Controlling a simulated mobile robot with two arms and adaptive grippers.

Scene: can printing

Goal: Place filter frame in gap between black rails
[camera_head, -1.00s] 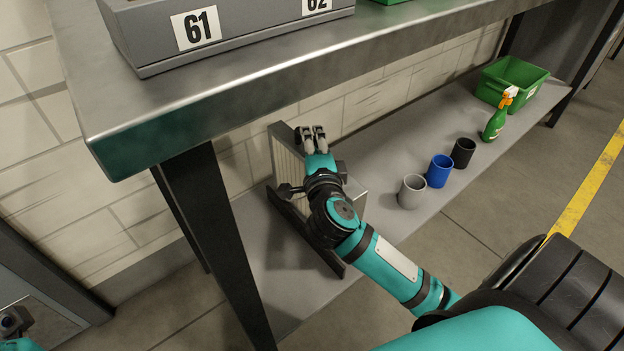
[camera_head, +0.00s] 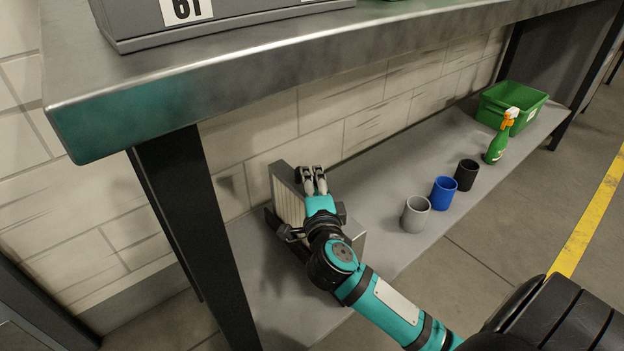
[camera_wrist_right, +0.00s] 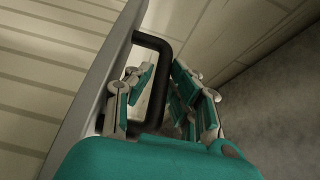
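The filter frame (camera_head: 288,200) is a grey box-like panel with a pleated, pale face. It stands upright on the lower shelf's left part, at the wall. A black rail (camera_head: 273,221) shows at its lower left; the arm and frame hide the rest, so I cannot tell how it sits in the gap. My right gripper (camera_head: 313,176) is at the frame. In the right wrist view its fingers (camera_wrist_right: 162,85) straddle the black handle (camera_wrist_right: 164,62) closely and appear shut on it. The frame's grey edge (camera_wrist_right: 97,85) runs along the left. My left gripper is not in view.
The metal tabletop (camera_head: 300,60) overhangs the lower shelf (camera_head: 385,185), with a black leg (camera_head: 190,215) left of the frame. A grey cup (camera_head: 414,215), blue cup (camera_head: 443,193), black cup (camera_head: 466,174), green spray bottle (camera_head: 496,146) and green bin (camera_head: 520,97) stand to the right.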

